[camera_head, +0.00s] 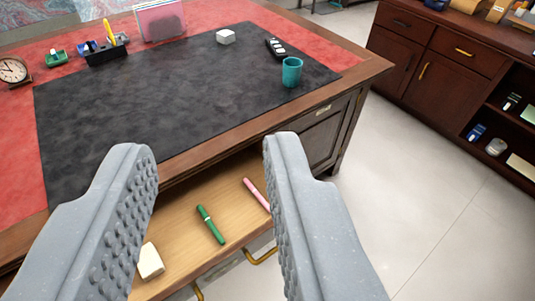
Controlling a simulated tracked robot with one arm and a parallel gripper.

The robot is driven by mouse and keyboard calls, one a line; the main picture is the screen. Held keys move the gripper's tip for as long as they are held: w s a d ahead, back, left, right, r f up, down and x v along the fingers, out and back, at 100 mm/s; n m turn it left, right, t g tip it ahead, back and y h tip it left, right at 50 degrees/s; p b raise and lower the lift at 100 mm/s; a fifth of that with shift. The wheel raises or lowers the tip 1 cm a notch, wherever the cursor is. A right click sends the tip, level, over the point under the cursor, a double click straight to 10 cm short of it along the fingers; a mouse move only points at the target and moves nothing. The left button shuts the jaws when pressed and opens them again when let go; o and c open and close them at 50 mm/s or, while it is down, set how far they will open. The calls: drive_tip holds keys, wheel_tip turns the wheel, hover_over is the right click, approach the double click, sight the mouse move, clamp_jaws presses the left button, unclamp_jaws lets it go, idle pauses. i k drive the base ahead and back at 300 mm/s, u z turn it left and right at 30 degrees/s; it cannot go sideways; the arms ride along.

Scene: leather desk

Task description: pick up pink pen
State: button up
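The pink pen (256,194) lies in the open wooden desk drawer (180,228), towards its right side. Its lower end is hidden behind the right finger of my gripper. My gripper (208,150) is open, with its two grey, ridged fingers wide apart and nothing between them. It is above and in front of the drawer, and its fingers frame the drawer in the picture. It appears apart from the pen.
A green pen (210,224) and a cream block (150,261) share the drawer. The desk's front edge (215,138) overhangs the drawer's back. A teal cup (291,72) stands on the dark desk mat (150,105). Open floor (430,200) lies to the right, before a brown cabinet (440,60).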

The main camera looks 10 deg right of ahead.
sight(246, 182)
drive_tip(key=z, duration=1.55)
drive_tip(key=i, duration=1)
drive_tip(key=u, duration=1.95)
